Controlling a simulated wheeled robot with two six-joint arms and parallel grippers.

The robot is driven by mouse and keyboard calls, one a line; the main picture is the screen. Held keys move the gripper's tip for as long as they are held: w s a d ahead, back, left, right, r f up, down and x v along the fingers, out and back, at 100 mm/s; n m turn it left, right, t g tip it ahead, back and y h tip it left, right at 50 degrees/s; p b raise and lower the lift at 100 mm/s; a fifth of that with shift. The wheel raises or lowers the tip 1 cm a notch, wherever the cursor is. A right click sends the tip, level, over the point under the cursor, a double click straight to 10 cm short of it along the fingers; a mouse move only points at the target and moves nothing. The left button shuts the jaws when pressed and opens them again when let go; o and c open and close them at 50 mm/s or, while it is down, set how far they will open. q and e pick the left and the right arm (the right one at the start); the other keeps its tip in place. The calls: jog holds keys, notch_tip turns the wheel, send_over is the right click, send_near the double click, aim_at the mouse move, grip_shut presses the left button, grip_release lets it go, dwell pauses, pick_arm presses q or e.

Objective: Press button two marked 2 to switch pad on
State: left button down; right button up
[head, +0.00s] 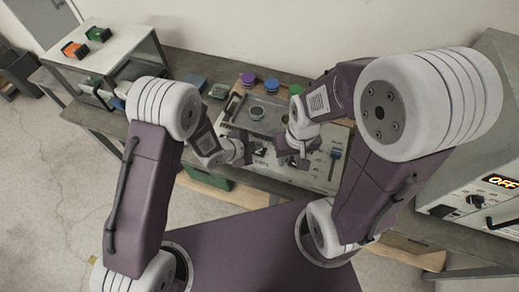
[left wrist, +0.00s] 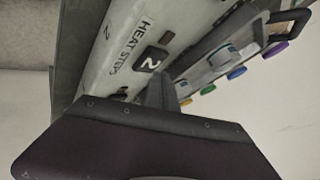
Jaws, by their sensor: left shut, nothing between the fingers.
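The button marked 2 (left wrist: 151,58) is a dark square with a white numeral on a pale panel (left wrist: 113,57) lettered HEAT STEPS, in the left wrist view. My left gripper (left wrist: 160,92) is shut and empty, its fingertips close below the button; I cannot tell whether they touch. In the head view my left gripper (head: 247,152) is over the front of the pale panel (head: 318,178), and the button is not clear there. My right gripper (head: 298,160) is over the same panel, to the right; its jaw opening is unclear. I cannot make out the pad for certain.

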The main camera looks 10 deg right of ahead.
aim_at(257, 152)
pick_arm(q)
jog(key=shift+f, duration=0.1)
dwell(0.5)
jog(key=shift+f+b, duration=0.35)
jog(key=shift+b, duration=0.1)
jog(key=shift+f+b, duration=0.25)
jog(key=shift+b, duration=0.05)
jog(key=shift+r, duration=0.1)
jog(key=shift+r+p, duration=0.55)
jog(key=shift+r, duration=0.05)
notch_tip(257, 152, up, 6)
jog(key=p, duration=0.4)
jog(key=shift+p, duration=0.4)
